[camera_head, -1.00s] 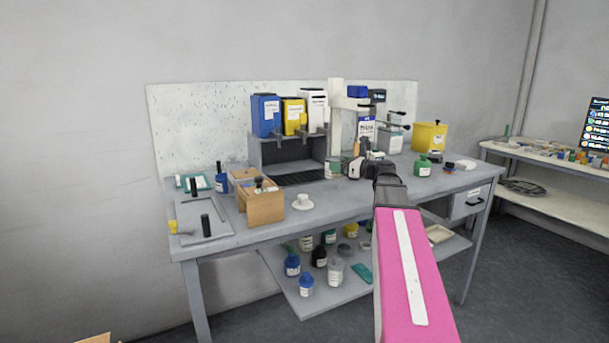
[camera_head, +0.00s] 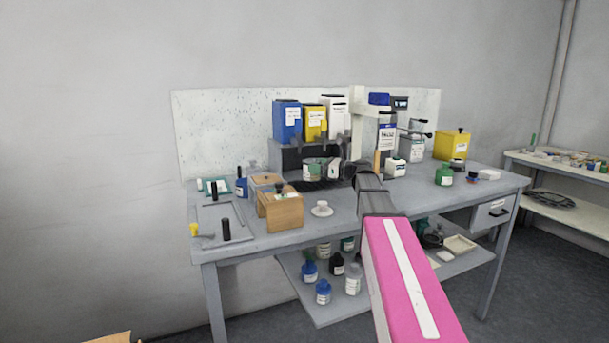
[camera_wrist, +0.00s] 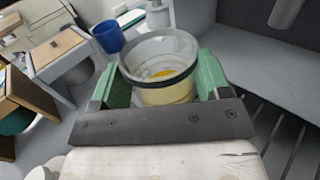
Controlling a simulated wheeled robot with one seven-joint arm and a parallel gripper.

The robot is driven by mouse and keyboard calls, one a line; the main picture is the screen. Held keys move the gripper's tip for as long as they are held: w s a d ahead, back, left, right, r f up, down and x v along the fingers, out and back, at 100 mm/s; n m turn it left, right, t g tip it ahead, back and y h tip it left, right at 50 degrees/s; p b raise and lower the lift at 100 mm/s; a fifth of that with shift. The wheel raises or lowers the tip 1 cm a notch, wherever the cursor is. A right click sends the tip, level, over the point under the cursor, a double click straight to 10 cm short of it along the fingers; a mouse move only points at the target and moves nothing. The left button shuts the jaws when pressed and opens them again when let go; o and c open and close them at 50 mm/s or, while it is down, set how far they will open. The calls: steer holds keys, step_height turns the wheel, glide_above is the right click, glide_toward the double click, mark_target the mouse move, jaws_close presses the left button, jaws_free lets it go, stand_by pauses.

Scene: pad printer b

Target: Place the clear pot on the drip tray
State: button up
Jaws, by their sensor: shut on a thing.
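The clear pot (camera_wrist: 158,62) is see-through with a dark band and a yellowish content. It stands between the green fingers of my gripper (camera_wrist: 161,84) in the wrist view, and the gripper is shut on it. In the head view my gripper (camera_head: 321,169) and the pot (camera_head: 310,172) are in front of the dispenser bay, over or near the drip tray. The drip tray (camera_head: 299,185) is a dark slatted grille below the dispensers. Its slats show at the right of the wrist view (camera_wrist: 284,148), to the right of the pot. I cannot tell the pot's height above it.
Blue (camera_head: 287,122), yellow (camera_head: 314,121) and white (camera_head: 337,118) dispensers hang above the bay. A wooden box (camera_head: 281,211) and a white cup on a saucer (camera_head: 322,209) stand in front. A white bottle (camera_head: 396,168) stands to the right of the gripper.

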mark_target(304, 173)
steer(key=x, duration=0.5)
steer(key=shift+w+a, duration=0.1)
steer(key=shift+a, duration=0.05)
steer(key=shift+f, duration=1.75)
steer(key=shift+f, duration=0.15)
steer(key=o, duration=1.1)
steer(key=v, duration=1.2)
